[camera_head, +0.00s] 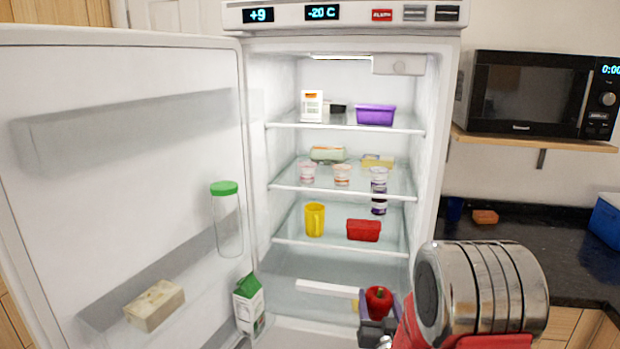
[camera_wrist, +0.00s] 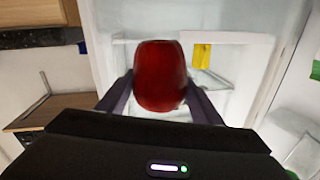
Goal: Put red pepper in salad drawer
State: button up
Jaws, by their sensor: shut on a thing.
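The red pepper (camera_head: 378,301) shows in the head view at the lower right of the open fridge. My gripper (camera_head: 376,325) is shut on it, with a finger on each side in the wrist view, where the pepper (camera_wrist: 160,78) fills the middle. The salad drawer (camera_head: 325,289) seems to be at the bottom of the fridge, under the lowest shelf, with a white front strip or handle. My arm and the pepper hide part of its right side. I cannot tell whether the drawer is open.
The fridge door (camera_head: 120,130) stands open at the left, with a green-capped jar (camera_head: 227,225) and a green and white carton (camera_head: 249,303) in it. Shelves above hold a yellow mug (camera_head: 314,219), a red container (camera_head: 363,230) and several tubs. A dark counter (camera_head: 510,245) lies to the right.

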aim_at(373, 308)
jog(key=a, duration=0.2)
jog(key=shift+a+n+y, duration=0.3)
jog(key=shift+a, duration=0.1)
jog(key=s, duration=0.1)
jog(key=s+r, duration=0.1)
jog(key=s, duration=0.1)
jog(key=s+r, duration=0.1)
jog(key=shift+s+r, duration=0.15)
jog(key=shift+s, duration=0.05)
jog(key=shift+s+d+r, duration=0.1)
jog(key=shift+s, duration=0.15)
jog(key=shift+s, duration=0.1)
